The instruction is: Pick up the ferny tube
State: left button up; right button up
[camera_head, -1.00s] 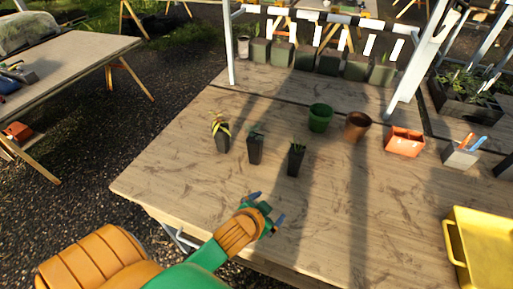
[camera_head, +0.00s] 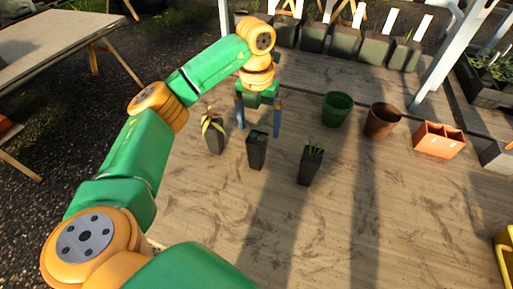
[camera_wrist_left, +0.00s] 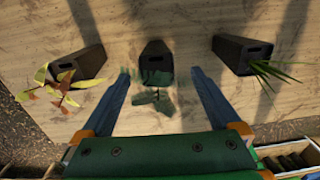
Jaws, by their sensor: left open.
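Three dark square tubes with plants stand in a row on the wooden table. The middle tube (camera_head: 257,153) has low dark-green foliage; in the left wrist view this tube (camera_wrist_left: 154,56) shows fine feathery bits and rounded leaves, and looks the most ferny. The left tube (camera_head: 214,138) has yellow-green and reddish leaves. The right tube (camera_head: 310,167) has narrow spiky leaves. My left gripper (camera_head: 258,131) points down, open and empty, just behind the middle tube. In the left wrist view its fingers straddle that tube's foliage; contact cannot be told. My right gripper is out of view.
A green pot (camera_head: 336,109), a brown pot (camera_head: 382,120) and an orange planter (camera_head: 439,139) stand to the right of the tubes. Several grey-green pots with white labels line the back. The table's front middle is clear.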

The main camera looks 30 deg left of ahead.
aim_at(257, 138)
pick_arm(q)
jog(key=shift+a+f, duration=0.25)
jog(key=shift+a, duration=0.25)
jog(key=f, duration=0.2)
jog(key=f+p, duration=0.1)
jog(key=f, duration=0.1)
jog(key=f+p, duration=0.1)
jog(key=f, duration=0.1)
jog(key=shift+s+d, duration=0.3)
jog(key=shift+d, duration=0.05)
jog(key=shift+w+f, duration=0.15)
grip_shut()
